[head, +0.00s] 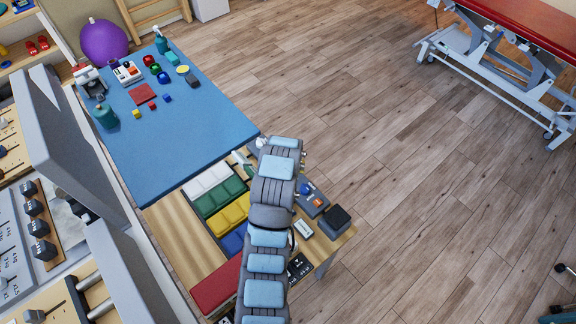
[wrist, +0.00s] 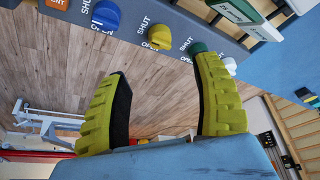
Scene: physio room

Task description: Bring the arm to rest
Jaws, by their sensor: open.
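My arm (head: 272,190), with grey links and light blue pads, reaches up the head view over the wooden end of the table. My gripper (wrist: 158,66) shows in the wrist view with two yellow, black-lined fingers spread wide apart. Nothing is between the fingers. In the head view the fingers are hidden or too small to make out at the arm's far end. In the wrist view a grey panel (wrist: 190,22) with round knobs and SHUT labels lies beyond the fingertips, apart from them as far as I can tell.
A blue mat (head: 190,135) bears small coloured objects, bottles and a microscope-like device. White, green, yellow, blue and red blocks or pads (head: 229,214) lie left of my arm. A black-topped box (head: 338,217) stands right. A red treatment couch (head: 530,22) stands far right; the floor between is clear.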

